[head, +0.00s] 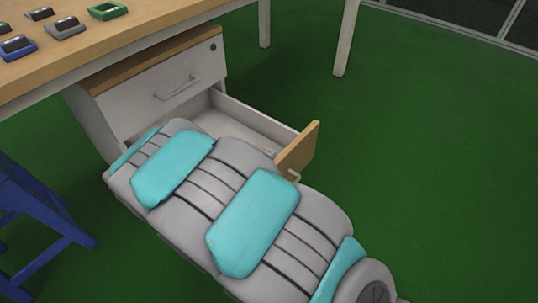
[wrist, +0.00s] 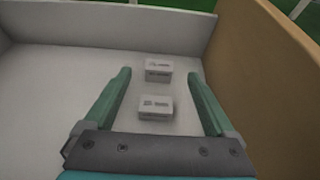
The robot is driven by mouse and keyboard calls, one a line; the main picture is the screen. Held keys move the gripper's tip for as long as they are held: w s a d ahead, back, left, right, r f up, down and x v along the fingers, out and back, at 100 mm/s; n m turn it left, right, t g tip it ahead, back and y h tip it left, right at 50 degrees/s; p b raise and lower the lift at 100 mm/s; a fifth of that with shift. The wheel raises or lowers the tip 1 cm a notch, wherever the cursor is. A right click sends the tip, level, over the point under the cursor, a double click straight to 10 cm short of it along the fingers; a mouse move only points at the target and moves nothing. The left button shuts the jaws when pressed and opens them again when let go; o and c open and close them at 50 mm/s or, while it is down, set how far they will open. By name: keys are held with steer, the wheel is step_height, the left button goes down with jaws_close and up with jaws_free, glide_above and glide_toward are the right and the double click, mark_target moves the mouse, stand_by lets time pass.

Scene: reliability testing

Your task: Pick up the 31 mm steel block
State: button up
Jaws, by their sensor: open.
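Two small pale grey blocks lie on the drawer floor in the wrist view, one behind the other. The farther block (wrist: 158,69) and the nearer block (wrist: 156,107) both carry dark markings too small to read, so I cannot tell which is the 31 mm steel block. My gripper (wrist: 160,78) is open, with its green fingers on either side of the blocks in the picture. Neither finger visibly touches a block. In the head view my arm hides the blocks and the gripper.
The open drawer (head: 252,122) has pale walls and a wooden front (head: 298,150), which stands close on the right in the wrist view. The cabinet (head: 150,92) sits under a wooden table (head: 135,30) holding several small fixtures. A blue stool (head: 38,215) stands at left. Green floor (head: 430,150) is clear at right.

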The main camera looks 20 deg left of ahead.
mark_target(267, 151)
steer(key=b+x, duration=0.1)
steer(key=x, duration=0.5)
steer(key=shift+a+f, duration=0.1)
steer(key=shift+f, duration=0.05)
jaws_close()
stand_by(0.6)
